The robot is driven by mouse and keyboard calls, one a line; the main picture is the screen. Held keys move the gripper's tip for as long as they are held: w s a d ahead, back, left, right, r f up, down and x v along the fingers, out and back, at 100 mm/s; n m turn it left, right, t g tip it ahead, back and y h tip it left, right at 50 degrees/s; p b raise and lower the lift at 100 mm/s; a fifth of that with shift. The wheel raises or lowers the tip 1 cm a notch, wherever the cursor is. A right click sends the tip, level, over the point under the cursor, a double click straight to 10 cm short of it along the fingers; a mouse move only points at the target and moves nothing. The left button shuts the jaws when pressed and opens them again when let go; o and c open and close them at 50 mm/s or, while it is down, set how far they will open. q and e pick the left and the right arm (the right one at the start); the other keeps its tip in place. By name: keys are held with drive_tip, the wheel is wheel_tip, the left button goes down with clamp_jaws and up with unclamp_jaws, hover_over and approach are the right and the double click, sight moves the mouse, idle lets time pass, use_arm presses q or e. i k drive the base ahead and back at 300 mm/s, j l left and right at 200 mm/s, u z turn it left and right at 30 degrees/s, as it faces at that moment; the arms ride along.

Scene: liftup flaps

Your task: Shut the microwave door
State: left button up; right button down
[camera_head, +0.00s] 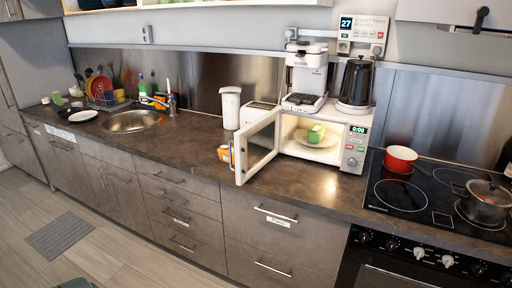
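The white microwave (342,151) stands on the dark counter, right of the middle in the head view. Its door (257,147) is open, hinged at the left and swung out toward the counter's front edge. Inside, a green and yellow item (316,133) rests on a light plate (301,139). The display shows a green 0:00, with buttons and a dial below it. Neither of my grippers is clearly in view.
A coffee machine (305,75) and a black kettle (355,81) stand on top of the microwave. An orange-marked item (225,153) sits just left of the door. A red pot (400,158) stands on the stove at right. The floor (130,235) before the drawers is mostly clear.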

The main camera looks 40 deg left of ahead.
sight(256, 143)
drive_tip(key=i+j+z, duration=0.25)
drive_tip(key=j, duration=2.05)
drive_tip(key=i+j+z, duration=0.1)
drive_tip(key=j+z, duration=0.2)
drive_tip(key=j, duration=2.05)
drive_tip(key=i, duration=0.45)
